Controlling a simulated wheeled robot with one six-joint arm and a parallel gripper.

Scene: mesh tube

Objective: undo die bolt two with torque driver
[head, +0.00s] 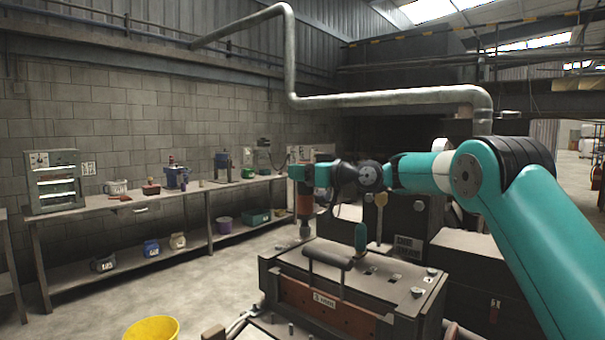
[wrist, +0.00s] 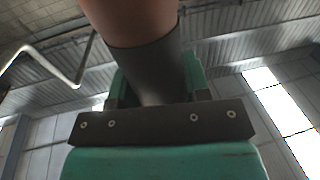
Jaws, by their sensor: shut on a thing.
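My gripper (head: 302,176) is shut on the torque driver (head: 304,205), which has an orange-brown body and a grey lower end. The driver hangs roughly upright above the far left part of the die block (head: 390,318). In the wrist view, the green fingers (wrist: 155,82) close around the driver's dark grey section (wrist: 150,65), with its brown part beyond. The die block has a dark top with a bar handle (head: 328,252) and bolt heads, one at the right (head: 417,291). Whether the driver's tip touches a bolt, and which bolt is two, I cannot tell.
A teal-handled tool (head: 360,237) stands upright behind the bar handle. A dark cabinet with a sign (head: 408,247) is behind the block. A yellow bucket (head: 152,328) sits on the floor. A workbench (head: 125,204) with several items runs along the wall.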

